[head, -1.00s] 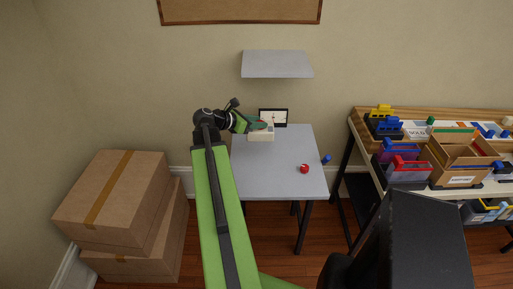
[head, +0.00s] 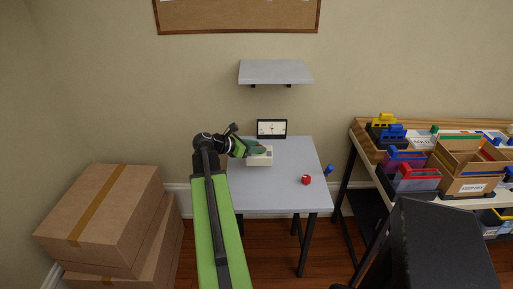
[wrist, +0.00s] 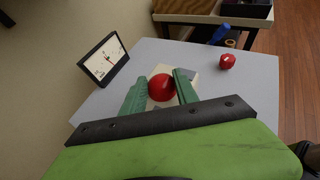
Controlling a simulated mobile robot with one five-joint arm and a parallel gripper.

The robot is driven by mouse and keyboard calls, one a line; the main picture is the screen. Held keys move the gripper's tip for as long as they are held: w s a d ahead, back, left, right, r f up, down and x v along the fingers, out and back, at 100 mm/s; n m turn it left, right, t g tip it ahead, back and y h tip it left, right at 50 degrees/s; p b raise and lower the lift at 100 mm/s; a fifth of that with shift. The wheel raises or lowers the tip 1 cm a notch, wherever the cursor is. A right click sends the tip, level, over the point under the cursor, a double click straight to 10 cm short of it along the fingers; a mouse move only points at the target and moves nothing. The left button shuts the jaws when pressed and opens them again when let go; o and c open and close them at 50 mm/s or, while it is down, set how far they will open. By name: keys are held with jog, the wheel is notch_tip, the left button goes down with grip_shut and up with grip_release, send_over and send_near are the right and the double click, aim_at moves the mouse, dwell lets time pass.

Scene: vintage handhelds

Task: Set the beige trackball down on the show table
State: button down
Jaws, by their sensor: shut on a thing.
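The beige trackball (head: 260,159) is a pale block at the left back part of the grey show table (head: 285,195). In the wrist view its red ball (wrist: 161,87) sits between the fingers, and parts of the beige case show around it. My gripper (wrist: 160,90) has its green fingers on either side of the trackball and is shut on it. In the head view my gripper (head: 252,149) comes in from the left over the table. I cannot tell whether the trackball's underside touches the tabletop.
A black-framed meter (head: 272,129) stands at the table's back. A small red object (head: 306,180) lies toward the right, with a blue item (head: 328,169) by the right edge. A shelf (head: 275,72) hangs above. The front middle of the table is clear. Cardboard boxes (head: 110,205) stand left.

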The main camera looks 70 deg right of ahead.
jog(key=shift+w+f+b, duration=0.1)
jog(key=shift+f+b, duration=2.4)
jog(key=shift+f, duration=0.3)
jog(key=c, duration=0.9)
grip_release()
jog(key=shift+o, duration=0.2)
jog(key=shift+r, duration=0.1)
notch_tip(320, 180, up, 6)
jog(key=p, duration=0.6)
